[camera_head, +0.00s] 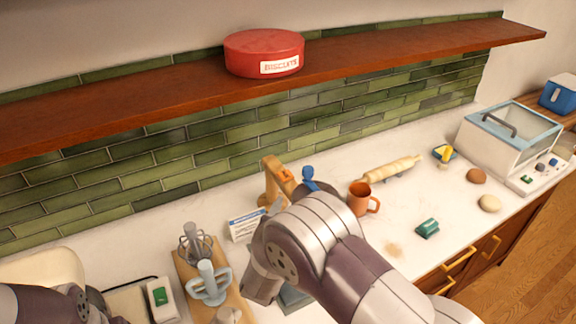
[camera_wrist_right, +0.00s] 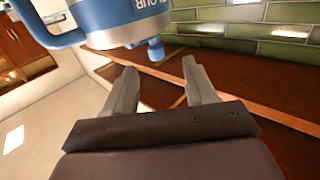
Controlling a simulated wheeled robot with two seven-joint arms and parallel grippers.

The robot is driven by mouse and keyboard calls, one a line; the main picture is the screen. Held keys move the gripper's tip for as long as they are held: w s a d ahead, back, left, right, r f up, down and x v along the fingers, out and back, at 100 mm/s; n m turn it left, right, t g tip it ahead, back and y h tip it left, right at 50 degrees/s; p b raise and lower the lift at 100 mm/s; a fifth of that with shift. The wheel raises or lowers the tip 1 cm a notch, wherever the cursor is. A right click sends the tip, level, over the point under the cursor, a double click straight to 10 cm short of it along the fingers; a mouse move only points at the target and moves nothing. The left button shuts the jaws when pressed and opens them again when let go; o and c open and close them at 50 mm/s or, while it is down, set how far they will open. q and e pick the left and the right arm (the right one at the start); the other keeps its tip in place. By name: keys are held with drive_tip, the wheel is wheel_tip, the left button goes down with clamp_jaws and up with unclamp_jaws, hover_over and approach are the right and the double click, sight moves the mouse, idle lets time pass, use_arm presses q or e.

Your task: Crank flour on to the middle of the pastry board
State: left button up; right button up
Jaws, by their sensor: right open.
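In the head view my right arm covers the middle of the counter and hides the gripper's fingertips. I cannot make out the pastry board. My left arm shows at the bottom left, but its gripper is out of frame.
A wooden stand (camera_head: 274,184) with a blue knobbed part, an orange mug (camera_head: 361,199) and a rolling pin (camera_head: 392,169) stand behind my arm. A wooden tray (camera_head: 187,268) with whisk and jug is left. A red biscuit tin (camera_head: 263,53) sits on the shelf (camera_head: 400,45).

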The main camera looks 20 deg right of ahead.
sight(307, 176)
drive_tip(key=shift+h, duration=0.3)
drive_tip(key=p+x, duration=0.1)
drive_tip(key=x, duration=0.2)
drive_tip(key=r+p+x, duration=0.1)
drive_tip(key=x, duration=0.1)
drive_tip(key=p+x, duration=0.1)
drive_tip(key=x, duration=0.2)
drive_tip(key=shift+w+d+r+p, duration=0.15)
drive_tip(key=shift+d+r+p, duration=0.15)
drive_tip(key=shift+d, duration=0.1)
drive_tip(key=shift+p+x, duration=0.45)
drive_tip(key=shift+x, duration=0.8)
drive_tip(key=shift+w+d, duration=0.25)
drive_tip(key=shift+d, duration=0.35)
use_arm(q)
wheel_tip(307, 176, up, 5)
drive_tip(key=shift+s+d+f, duration=0.1)
drive_tip(key=shift+s+d, duration=0.05)
use_arm(e)
drive_tip(key=shift+w+a+f, duration=0.1)
drive_tip(key=shift+w+f, duration=0.05)
drive_tip(key=shift+w, duration=0.1)
drive_tip(key=c, duration=1)
use_arm(q)
drive_tip(key=shift+d, duration=0.1)
use_arm(e)
drive_tip(key=shift+o, duration=0.2)
